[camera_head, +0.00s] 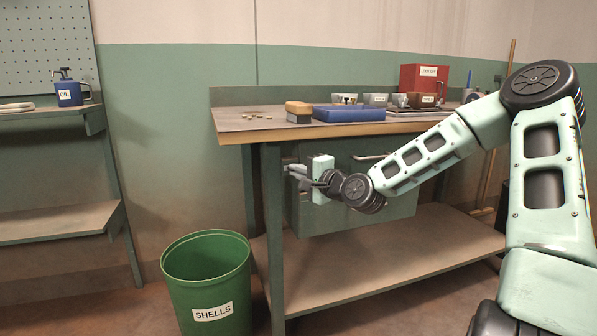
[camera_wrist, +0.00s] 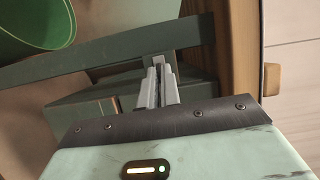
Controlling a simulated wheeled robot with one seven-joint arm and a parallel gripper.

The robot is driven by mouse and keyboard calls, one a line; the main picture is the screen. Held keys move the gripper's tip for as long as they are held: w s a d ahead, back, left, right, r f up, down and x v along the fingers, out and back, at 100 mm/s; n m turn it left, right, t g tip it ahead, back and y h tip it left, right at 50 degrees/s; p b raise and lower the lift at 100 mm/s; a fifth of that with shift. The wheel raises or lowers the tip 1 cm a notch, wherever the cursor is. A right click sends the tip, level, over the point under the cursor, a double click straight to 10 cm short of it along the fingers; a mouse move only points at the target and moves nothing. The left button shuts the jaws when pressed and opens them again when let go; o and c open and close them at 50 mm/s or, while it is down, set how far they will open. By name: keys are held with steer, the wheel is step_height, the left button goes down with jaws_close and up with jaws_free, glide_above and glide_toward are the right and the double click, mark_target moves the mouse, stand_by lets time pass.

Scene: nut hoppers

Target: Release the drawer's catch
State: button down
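The drawer unit (camera_head: 395,205) is a grey-green box under the workbench top, with a bar handle (camera_head: 371,157) on its upper front. My gripper (camera_head: 292,170) is at the box's upper left, close to the bench's front left leg. In the wrist view my gripper's fingers (camera_wrist: 159,75) are close together, with a thin dark gap between them. A small pale grey piece (camera_wrist: 159,60) shows at their tips; it may be the catch, but I cannot tell whether the fingers grip it. My wrist hides part of the drawer front.
The bench leg (camera_head: 272,235) stands close to my gripper. A green bin marked SHELLS (camera_head: 190,285) is on the floor to the left. A brush (camera_head: 298,112) and a blue case (camera_head: 348,114) lie on the bench top. The lower shelf (camera_head: 400,255) is bare.

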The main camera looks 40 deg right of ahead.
steer(key=n+g+h+p, duration=0.1)
steer(key=n+h+p, duration=0.1)
steer(key=n, duration=0.2)
steer(key=n+g+h+p, duration=0.1)
steer(key=n+g+p, duration=0.1)
steer(key=n+p, duration=0.1)
steer(key=r+n+g+h+p, duration=0.1)
steer(key=n+g+h+p, duration=0.1)
steer(key=n, duration=0.4)
steer(key=shift+w+a+h+p, duration=0.15)
steer(key=shift+a+h+p, duration=0.2)
steer(key=shift+p, duration=0.3)
stand_by(0.4)
steer(key=c, duration=1.6)
jaws_free()
